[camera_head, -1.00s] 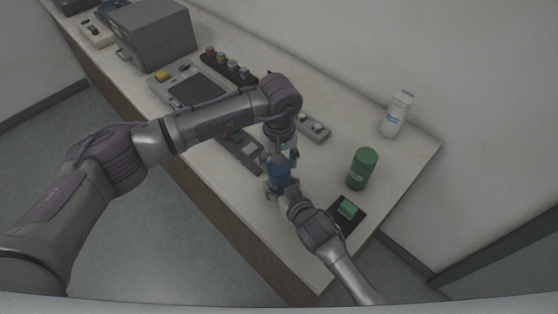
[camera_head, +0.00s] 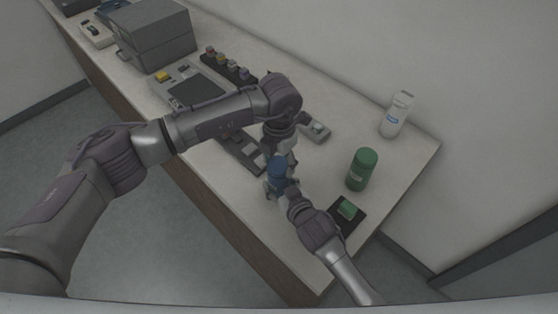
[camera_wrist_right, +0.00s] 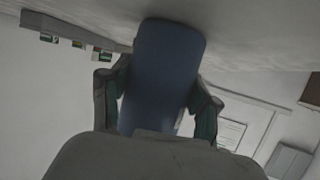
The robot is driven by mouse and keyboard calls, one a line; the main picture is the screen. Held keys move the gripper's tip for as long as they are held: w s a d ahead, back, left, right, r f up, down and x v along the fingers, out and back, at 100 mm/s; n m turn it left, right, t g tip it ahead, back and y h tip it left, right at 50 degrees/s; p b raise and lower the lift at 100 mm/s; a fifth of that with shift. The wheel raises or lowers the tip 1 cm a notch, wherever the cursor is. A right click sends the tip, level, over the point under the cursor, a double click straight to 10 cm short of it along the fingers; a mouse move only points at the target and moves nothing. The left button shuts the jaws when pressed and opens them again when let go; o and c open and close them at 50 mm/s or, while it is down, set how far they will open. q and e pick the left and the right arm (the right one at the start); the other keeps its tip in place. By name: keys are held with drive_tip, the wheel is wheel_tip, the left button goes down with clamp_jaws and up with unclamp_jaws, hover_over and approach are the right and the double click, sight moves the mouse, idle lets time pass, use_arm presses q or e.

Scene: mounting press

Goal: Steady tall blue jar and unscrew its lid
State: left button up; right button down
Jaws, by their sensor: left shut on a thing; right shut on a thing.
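The tall blue jar (camera_head: 277,168) stands near the front edge of the table, and its blue upper part shows between my two grippers. My right gripper (camera_head: 279,186) is shut around the jar from the front. In the right wrist view the blue body (camera_wrist_right: 165,75) sits between its two fingers. My left gripper (camera_head: 284,156) comes down from above and is at the top end of the jar, shut on the lid. The lid is mostly hidden, and I cannot tell whether it is apart from the jar.
A green jar (camera_head: 362,169) and a white bottle (camera_head: 396,115) stand at the right. A green block (camera_head: 348,209) lies on a black mat (camera_head: 335,218). A small button box (camera_head: 316,130) is behind my left gripper. A grey machine (camera_head: 156,40) and a rack (camera_head: 229,65) stand farther left.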

use_arm(q)
drive_tip(key=n, duration=0.7)
use_arm(e)
drive_tip(key=shift+f, duration=0.1)
use_arm(q)
drive_tip(key=n, duration=0.8)
drive_tip(key=shift+n, duration=0.3)
drive_tip(key=n, duration=0.5)
drive_tip(key=shift+n, duration=0.3)
drive_tip(key=shift+r, duration=0.2)
drive_tip(key=shift+r, duration=0.95)
